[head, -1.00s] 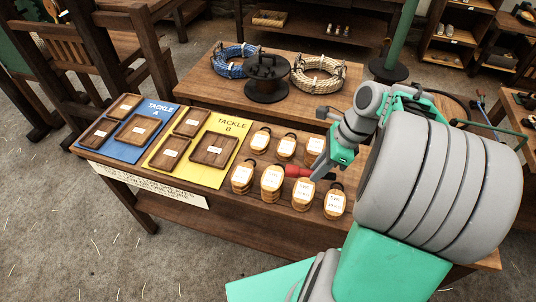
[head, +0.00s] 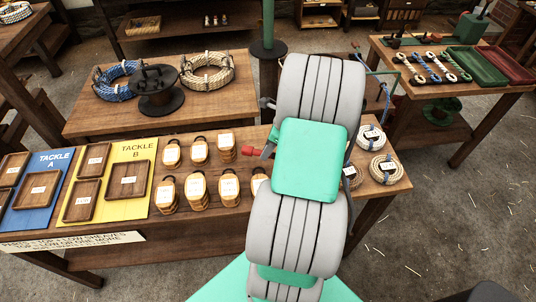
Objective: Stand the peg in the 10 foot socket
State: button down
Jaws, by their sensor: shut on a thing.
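A red peg (head: 254,152) is in my gripper (head: 268,150), its red end sticking out to the left. It is over the near table, just right of the back row of wooden blocks. My gripper is shut on the peg; its fingers are small and mostly hidden behind my own arm. No socket marked 10 foot can be made out in the head view; labels at this distance are too small to read.
Labelled wooden blocks (head: 196,192) stand left of my arm, beside the yellow TACKLE B board (head: 126,151). Rope coils (head: 384,168) lie to the right. A right-hand table carries short ropes (head: 425,68), a green tray (head: 476,64) and a red tray (head: 508,66). Floor between is open.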

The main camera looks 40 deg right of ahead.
aim_at(269, 162)
jog(key=shift+d+f, duration=0.3)
jog(key=shift+f, duration=0.1)
jog(key=shift+w+d+f+p, duration=0.1)
jog(key=shift+f+p, duration=0.3)
jog(key=shift+f, duration=1.25)
jog(key=shift+f, duration=0.1)
jog(key=c, duration=1.6)
grip_release()
